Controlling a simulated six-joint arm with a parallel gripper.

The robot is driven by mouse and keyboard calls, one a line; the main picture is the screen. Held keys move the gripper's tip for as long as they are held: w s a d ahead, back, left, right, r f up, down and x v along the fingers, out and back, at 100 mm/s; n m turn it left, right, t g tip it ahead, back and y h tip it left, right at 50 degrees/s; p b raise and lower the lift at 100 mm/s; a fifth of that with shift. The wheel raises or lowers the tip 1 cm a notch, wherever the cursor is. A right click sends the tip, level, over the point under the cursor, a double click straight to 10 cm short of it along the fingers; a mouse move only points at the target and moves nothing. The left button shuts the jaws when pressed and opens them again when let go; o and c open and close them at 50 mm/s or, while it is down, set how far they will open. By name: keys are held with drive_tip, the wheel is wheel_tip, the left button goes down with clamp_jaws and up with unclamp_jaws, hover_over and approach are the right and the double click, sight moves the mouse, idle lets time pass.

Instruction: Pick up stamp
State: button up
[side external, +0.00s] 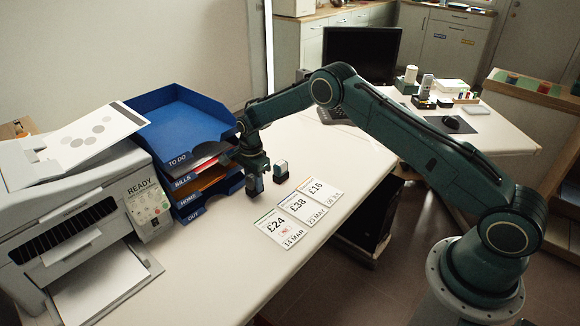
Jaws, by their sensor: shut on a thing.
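My gripper (255,174) points down over the white desk, in front of the blue letter trays. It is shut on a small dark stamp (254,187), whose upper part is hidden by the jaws. The held stamp hangs low; I cannot tell whether it touches the desk. A second small dark block that looks like a stamp (281,172) stands upright on the desk just to the right of my gripper, apart from it.
Three printed slips (284,228), (304,207), (319,190) lie in front and to the right of my gripper. Stacked blue trays (180,110) with papers and a printer (90,190) stand at left. A monitor (362,55) stands behind.

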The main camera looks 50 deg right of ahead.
wheel_tip(320, 180, up, 18)
idle(0.5)
idle(0.3)
drive_tip(key=o, duration=0.4)
drive_tip(key=shift+c, duration=1.5)
drive_tip(key=shift+o, duration=0.6)
drive_tip(key=shift+s+f, duration=0.1)
